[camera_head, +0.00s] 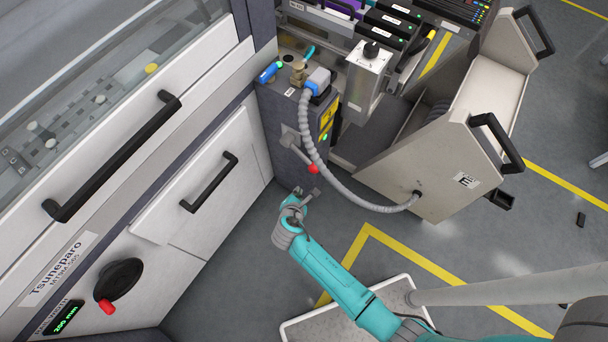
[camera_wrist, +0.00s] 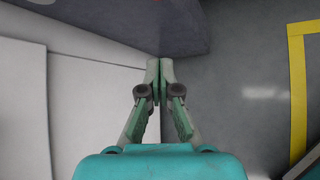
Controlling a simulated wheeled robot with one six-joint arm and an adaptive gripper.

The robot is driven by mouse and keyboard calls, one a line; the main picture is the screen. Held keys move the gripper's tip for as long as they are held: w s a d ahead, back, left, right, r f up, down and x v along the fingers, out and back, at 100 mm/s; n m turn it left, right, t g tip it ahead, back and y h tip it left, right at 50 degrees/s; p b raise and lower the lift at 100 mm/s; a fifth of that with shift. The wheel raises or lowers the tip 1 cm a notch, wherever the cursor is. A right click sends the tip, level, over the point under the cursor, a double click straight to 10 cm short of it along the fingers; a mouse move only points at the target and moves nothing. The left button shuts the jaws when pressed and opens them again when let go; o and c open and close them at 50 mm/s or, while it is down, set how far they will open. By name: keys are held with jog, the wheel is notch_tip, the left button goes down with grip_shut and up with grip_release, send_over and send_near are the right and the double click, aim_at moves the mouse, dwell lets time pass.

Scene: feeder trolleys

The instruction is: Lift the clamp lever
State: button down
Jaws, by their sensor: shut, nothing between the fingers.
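The clamp lever (camera_head: 300,154) is a grey bar with a red tip (camera_head: 313,168), on the side of a dark docking box (camera_head: 275,118). It slants down to the right. My gripper (camera_head: 306,192) is just below the red tip in the head view, and a small gap shows between them. In the wrist view my gripper (camera_wrist: 160,66) has its fingertips together with nothing between them. The lever does not show in the wrist view. The dark underside of what appears to be the docking box (camera_wrist: 120,20) fills the top there.
A grey hose (camera_head: 325,178) runs from a plug on the box to the feeder trolley (camera_head: 400,180), close right of the lever. The white machine cabinet (camera_head: 215,165) with black handles stands left. Grey floor with yellow lines (camera_head: 430,262) is open below the trolley.

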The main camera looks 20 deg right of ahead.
jog(key=w+d+f, duration=0.3)
jog(key=w+d, duration=0.3)
jog(key=shift+w+f, duration=0.15)
jog(key=shift+w, duration=0.1)
dwell(0.8)
jog(key=shift+d, duration=0.1)
dwell(0.3)
